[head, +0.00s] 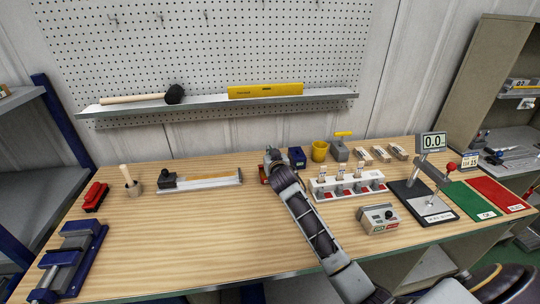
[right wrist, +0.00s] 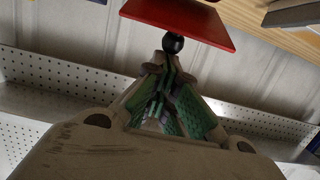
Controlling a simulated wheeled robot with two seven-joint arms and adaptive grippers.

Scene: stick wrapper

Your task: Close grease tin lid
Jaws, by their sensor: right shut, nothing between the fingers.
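The grease tin (head: 263,175) shows only as a small reddish-brown part on the bench, mostly hidden behind my right gripper. In the right wrist view, a flat red lid (right wrist: 180,22) with a black ball knob (right wrist: 173,43) is just beyond the fingertips. My right gripper (head: 272,155) is at the tin in the head view. It also shows in the right wrist view (right wrist: 168,62), its fingers shut and empty, with the tips close to the knob. I cannot tell whether they touch it. My left gripper is not in view.
A blue container (head: 297,157) and a yellow cup (head: 319,151) stand close right of my gripper. A white rack (head: 347,188) and a grey box (head: 380,219) are near my forearm. A ruler fixture (head: 208,181) lies left. The bench's front middle (head: 200,235) is clear.

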